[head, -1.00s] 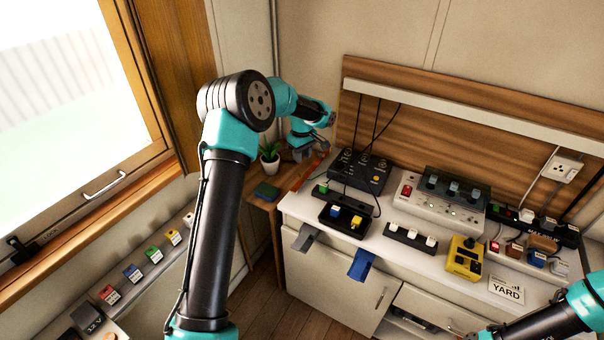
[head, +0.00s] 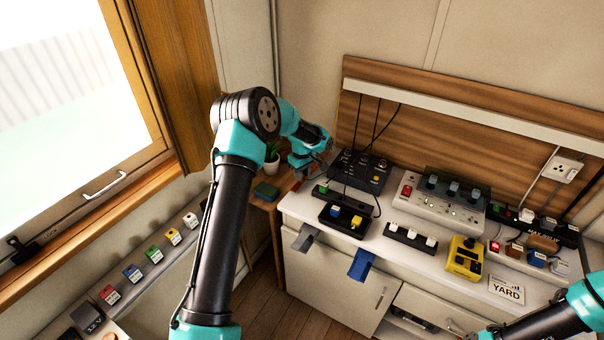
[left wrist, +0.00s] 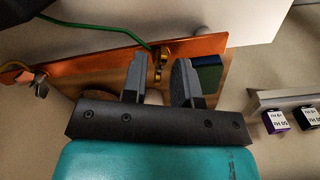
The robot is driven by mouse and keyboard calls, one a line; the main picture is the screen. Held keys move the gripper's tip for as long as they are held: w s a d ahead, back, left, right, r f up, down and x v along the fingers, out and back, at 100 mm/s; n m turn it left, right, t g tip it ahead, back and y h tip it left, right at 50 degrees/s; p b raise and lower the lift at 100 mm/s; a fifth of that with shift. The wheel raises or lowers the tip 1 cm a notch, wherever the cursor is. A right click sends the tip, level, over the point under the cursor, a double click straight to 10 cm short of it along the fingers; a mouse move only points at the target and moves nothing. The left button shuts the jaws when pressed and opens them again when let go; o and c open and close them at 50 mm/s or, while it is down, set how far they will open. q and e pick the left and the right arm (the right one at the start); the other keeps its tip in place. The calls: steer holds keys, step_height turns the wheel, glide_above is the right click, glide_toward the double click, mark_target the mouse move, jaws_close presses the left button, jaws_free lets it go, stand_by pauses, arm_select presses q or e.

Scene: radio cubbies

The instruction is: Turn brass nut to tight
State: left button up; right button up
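A copper-coloured bar (left wrist: 110,44) runs across the left wrist view. A brass nut (left wrist: 159,50) sits on it, where a green wire (left wrist: 100,27) ends. My left gripper (left wrist: 159,62) is open, with its two dark fingers on either side of the nut and a gap showing between them. I cannot tell whether either finger touches it. In the head view my left wrist is at the shelf's back corner and hides the nut.
A potted plant (head: 272,160) and a green-blue book (head: 265,191) are close to my left wrist. A dark box with knobs (head: 358,172) stands just to its right on the white counter (head: 295,208). A window is at left.

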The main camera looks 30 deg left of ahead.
arm_select(q)
jaws_close()
